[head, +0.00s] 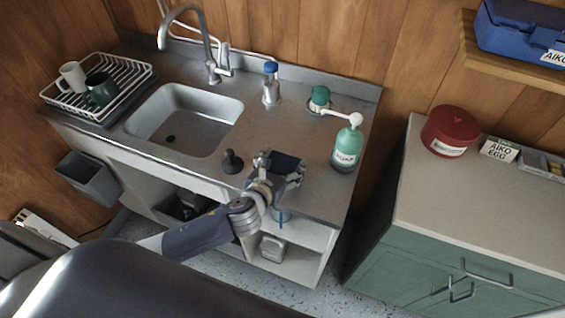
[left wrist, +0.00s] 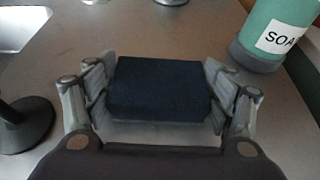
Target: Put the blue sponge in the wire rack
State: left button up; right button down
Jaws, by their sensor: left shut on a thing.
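The blue sponge (left wrist: 158,88) is a dark blue block between the two fingers of my left gripper (left wrist: 160,98), which is shut on it. In the head view my left gripper (head: 287,172) is over the front right part of the counter, and the sponge there is mostly hidden or dark. I cannot tell whether the sponge touches the counter. The white wire rack (head: 130,72) stands at the far left end of the counter, left of the sink. It holds a white mug (head: 72,76) and a dark green mug (head: 101,89). My right gripper is not in view.
The sink (head: 184,118) and its tall tap (head: 205,50) lie between my gripper and the rack. A dark plunger-like object (head: 232,162) stands just left of my gripper. A green soap bottle (head: 347,146) is to its right.

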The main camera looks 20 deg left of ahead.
pick_arm(q)
jog(key=shift+f, duration=0.2)
jog(key=o, duration=0.9)
jog(key=shift+r, duration=0.1)
jog(key=shift+c, duration=0.2)
